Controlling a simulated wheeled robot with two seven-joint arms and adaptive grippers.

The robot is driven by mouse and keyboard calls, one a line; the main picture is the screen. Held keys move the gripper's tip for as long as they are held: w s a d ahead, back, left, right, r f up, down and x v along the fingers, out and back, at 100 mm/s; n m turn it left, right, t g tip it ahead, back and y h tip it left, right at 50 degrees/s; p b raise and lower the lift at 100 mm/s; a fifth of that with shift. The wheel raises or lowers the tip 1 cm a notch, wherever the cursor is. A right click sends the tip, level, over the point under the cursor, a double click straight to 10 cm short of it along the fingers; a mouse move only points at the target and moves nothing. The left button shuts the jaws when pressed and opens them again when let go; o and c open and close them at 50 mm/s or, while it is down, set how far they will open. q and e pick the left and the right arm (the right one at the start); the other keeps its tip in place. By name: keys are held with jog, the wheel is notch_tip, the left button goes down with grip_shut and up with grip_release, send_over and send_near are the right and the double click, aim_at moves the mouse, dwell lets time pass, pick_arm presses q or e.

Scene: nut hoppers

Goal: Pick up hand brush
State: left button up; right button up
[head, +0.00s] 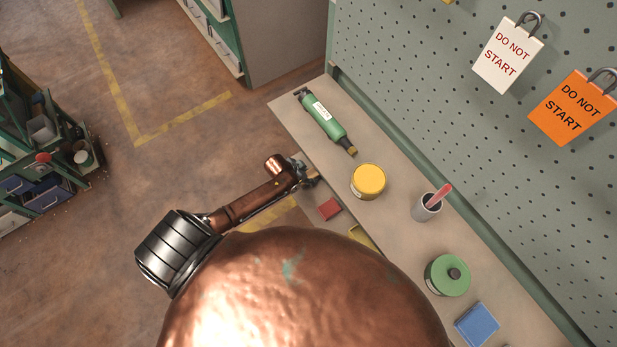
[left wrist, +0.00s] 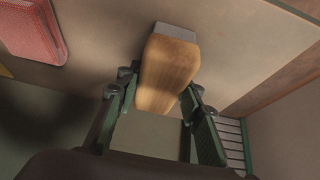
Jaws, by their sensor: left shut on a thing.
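The hand brush (left wrist: 168,70) has a light wooden body and a grey end, seen in the left wrist view. My left gripper (head: 304,173) is at the near left edge of the bench in the head view. In the left wrist view its two green fingers (left wrist: 160,92) stand on either side of the brush's wooden body, shut on it. In the head view the brush is mostly hidden by the gripper. I cannot tell whether it touches the bench top. My right gripper is not in view.
The narrow bench (head: 395,222) holds a green bottle-like tool (head: 322,118), a yellow tin (head: 368,181), a grey cup (head: 426,208), a green round tin (head: 447,275), a blue block (head: 477,324) and a red block (head: 329,208). A pegboard (head: 420,90) rises behind it.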

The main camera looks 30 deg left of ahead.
aim_at(312, 173)
pick_arm(q)
jog(key=c, duration=0.5)
jog(key=shift+r, duration=0.1)
jog(key=shift+r, duration=0.3)
notch_tip(312, 173, up, 3)
jog(key=shift+r+p, duration=0.1)
jog(key=shift+p, duration=0.35)
jog(key=v, duration=0.2)
jog(key=p+v, duration=0.1)
jog(key=v, duration=0.2)
jog(key=s+p+v, duration=0.1)
jog(key=v, duration=0.1)
jog(key=shift+s+a, duration=0.1)
jog(key=shift+a, duration=0.2)
jog(key=s+a+r, duration=0.1)
jog(key=s, duration=0.1)
jog(key=s+a+r+p, duration=0.1)
jog(key=s, duration=0.2)
jog(key=s+a+r, duration=0.1)
jog(key=s, duration=0.2)
jog(key=shift+s+a+r+p, duration=0.2)
jog(key=shift+r+p, duration=0.05)
jog(key=shift+p, duration=0.1)
